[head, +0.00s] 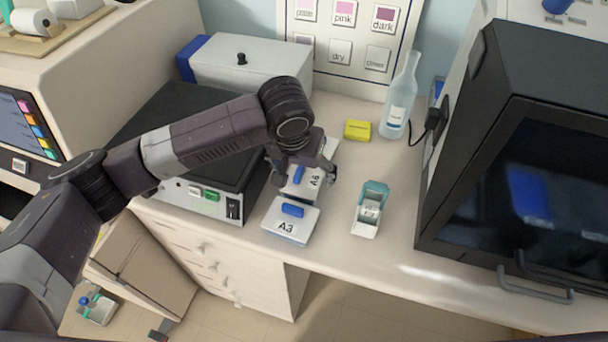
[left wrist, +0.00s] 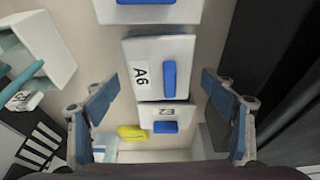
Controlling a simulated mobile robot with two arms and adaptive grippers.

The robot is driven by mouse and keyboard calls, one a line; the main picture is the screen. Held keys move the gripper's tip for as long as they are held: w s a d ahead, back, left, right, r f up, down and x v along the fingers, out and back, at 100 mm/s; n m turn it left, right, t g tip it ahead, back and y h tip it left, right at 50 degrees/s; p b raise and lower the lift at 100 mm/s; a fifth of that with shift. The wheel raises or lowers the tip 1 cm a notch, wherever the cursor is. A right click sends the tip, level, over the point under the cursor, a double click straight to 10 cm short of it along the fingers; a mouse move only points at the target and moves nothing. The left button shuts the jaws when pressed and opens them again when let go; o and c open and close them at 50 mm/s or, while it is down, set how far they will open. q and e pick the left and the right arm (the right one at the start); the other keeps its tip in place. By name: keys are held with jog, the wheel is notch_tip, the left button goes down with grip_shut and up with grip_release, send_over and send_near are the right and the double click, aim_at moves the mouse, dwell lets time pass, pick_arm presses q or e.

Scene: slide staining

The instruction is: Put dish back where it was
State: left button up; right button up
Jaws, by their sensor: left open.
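Several white lidded dishes with blue handles stand in a row on the counter; I cannot tell which one the task means. Dish A3 (head: 285,228) is nearest in the head view; its edge shows at the top of the left wrist view (left wrist: 150,12). Dish A6 (head: 297,193) is behind it, partly covered by my left gripper (head: 306,168). In the left wrist view, dish A6 (left wrist: 152,48) and the smaller-looking dish E2 (left wrist: 182,112) lie between the open, empty fingers, apart from both. My right gripper is out of view.
A teal-and-white container (head: 366,222) stands open to the right of the dishes. A yellow box (head: 357,130) and a clear bottle (head: 398,105) are behind it. A black-topped device (head: 185,128) stands left, a dark-fronted cabinet (head: 520,150) right. The front counter between container and cabinet is clear.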

aim_at(299, 190)
pick_arm(q)
jog(key=v, duration=1)
jog(key=shift+r+b, duration=0.15)
jog(key=shift+b, duration=0.25)
